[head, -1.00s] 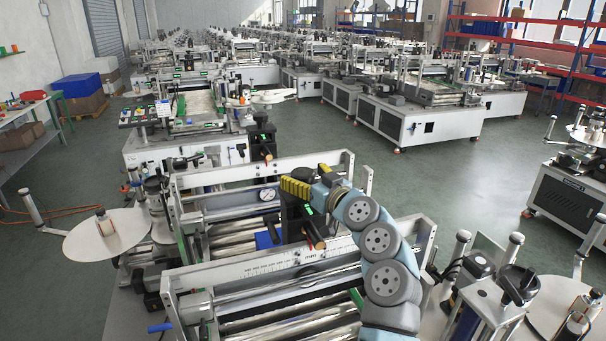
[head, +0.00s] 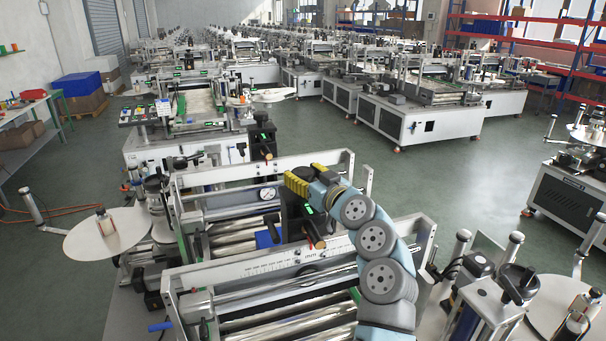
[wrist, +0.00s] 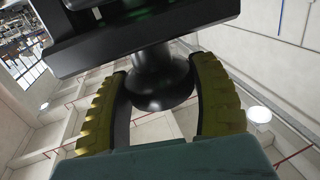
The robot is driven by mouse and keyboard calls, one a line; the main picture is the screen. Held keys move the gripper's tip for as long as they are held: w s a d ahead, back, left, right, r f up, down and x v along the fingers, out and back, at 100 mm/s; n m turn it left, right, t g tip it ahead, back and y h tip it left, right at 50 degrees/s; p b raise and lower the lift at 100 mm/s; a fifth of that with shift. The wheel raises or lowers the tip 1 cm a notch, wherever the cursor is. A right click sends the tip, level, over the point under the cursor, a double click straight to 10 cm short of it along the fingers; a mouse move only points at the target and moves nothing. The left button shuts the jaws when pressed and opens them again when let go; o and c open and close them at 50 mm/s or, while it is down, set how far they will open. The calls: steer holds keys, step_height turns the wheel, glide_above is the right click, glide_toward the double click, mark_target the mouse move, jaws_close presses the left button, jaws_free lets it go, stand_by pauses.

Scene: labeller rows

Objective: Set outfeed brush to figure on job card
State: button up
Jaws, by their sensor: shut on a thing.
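My gripper (head: 299,186) has yellow ribbed fingers and is at the top of a black block unit (head: 291,213) on the near machine's cross beam. In the wrist view my gripper (wrist: 160,78) is shut on a black flared knob (wrist: 158,92) below a dark housing (wrist: 140,25), one finger on each side. The black unit has a small green display (head: 309,209), too small to read, and an orange-tipped lever (head: 318,243). A ruled scale (head: 285,262) runs along the front beam. The brush itself cannot be made out.
A small white card (head: 163,107) shows on the machine behind, unreadable. Label reels (head: 108,232) flank the near machine. Open green floor (head: 450,190) lies right.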

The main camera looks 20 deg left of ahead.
steer(key=shift+r+m+t+h+p, duration=0.1)
steer(key=shift+m+t+h+p, duration=0.3)
steer(key=shift+t, duration=0.1)
steer(key=m+t+h+p, duration=0.2)
steer(key=shift+r+t+h, duration=0.2)
steer(key=shift+t+h, duration=0.1)
steer(key=shift+h, duration=0.1)
steer(key=m+t+h+p, duration=0.2)
steer(key=h+p, duration=0.1)
steer(key=p, duration=0.1)
steer(key=shift+a+m, duration=0.1)
steer(key=shift+m, duration=0.3)
steer(key=shift+f+m+t+h+p, duration=0.2)
steer(key=shift+m+t+h+p, duration=0.4)
steer(key=shift+m+h+p, duration=0.7)
steer(key=shift+f+h+b, duration=0.15)
steer(key=shift+h+b, duration=0.55)
steer(key=shift+h, duration=0.1)
steer(key=m+h+b, duration=0.1)
steer(key=b, duration=0.1)
steer(key=h+b, duration=0.1)
steer(key=shift+f+m+t+h+b, duration=0.2)
steer(key=shift+m+t+h+b, duration=0.1)
steer(key=shift+m+b, duration=0.1)
steer(key=shift+m+h+b, duration=0.3)
steer(key=shift+h+b, duration=0.1)
steer(key=shift+b, duration=0.85)
steer(key=shift+h+b, duration=0.4)
steer(key=shift+b, duration=0.15)
